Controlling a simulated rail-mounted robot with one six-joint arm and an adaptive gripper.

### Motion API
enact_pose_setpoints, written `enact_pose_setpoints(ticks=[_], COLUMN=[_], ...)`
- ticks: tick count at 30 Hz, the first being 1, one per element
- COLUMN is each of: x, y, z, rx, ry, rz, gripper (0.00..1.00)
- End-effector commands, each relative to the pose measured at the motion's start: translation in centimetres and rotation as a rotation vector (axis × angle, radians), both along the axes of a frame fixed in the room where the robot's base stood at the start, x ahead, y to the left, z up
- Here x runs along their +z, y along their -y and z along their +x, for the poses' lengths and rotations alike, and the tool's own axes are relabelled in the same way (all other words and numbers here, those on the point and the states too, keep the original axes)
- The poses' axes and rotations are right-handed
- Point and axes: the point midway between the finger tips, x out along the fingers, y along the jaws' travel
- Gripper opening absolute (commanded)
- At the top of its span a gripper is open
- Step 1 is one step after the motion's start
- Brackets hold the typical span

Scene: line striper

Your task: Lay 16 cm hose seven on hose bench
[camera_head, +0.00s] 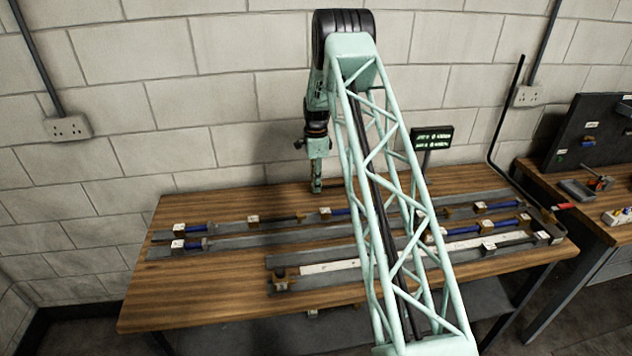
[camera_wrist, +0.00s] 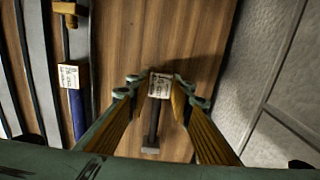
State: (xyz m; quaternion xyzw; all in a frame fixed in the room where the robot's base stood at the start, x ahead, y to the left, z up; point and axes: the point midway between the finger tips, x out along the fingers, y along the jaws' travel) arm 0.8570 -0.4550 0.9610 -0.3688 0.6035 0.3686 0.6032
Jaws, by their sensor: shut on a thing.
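My gripper (camera_head: 316,188) points down above the back of the wooden hose bench (camera_head: 225,300). In the wrist view its fingers (camera_wrist: 160,90) are closed around a small block with a white label, the end of a short dark hose (camera_wrist: 152,125) with a grey far end. The label is too small to read, so I cannot tell its number. The held hose is barely visible in the head view. To its left in the wrist view, a blue hose (camera_wrist: 78,115) with a labelled brown end block (camera_wrist: 70,75) lies along a grey rail.
Several grey rails (camera_head: 250,236) with blue and dark hoses lie across the bench. A long pale strip (camera_head: 330,267) lies near the front. A small green display (camera_head: 432,138) stands at the back. The block wall is close behind my gripper. A second bench (camera_head: 555,185) stands at right.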

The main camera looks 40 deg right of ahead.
Motion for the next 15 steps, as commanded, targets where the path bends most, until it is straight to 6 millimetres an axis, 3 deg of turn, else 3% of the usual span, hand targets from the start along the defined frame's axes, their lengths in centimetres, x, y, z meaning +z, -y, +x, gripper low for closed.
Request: enact_pose_setpoints(ticks=[15], x=[-1.01], y=[0.01], z=[0.02], rx=[0.0], ry=[0.0], rz=[0.0], gripper=[0.11])
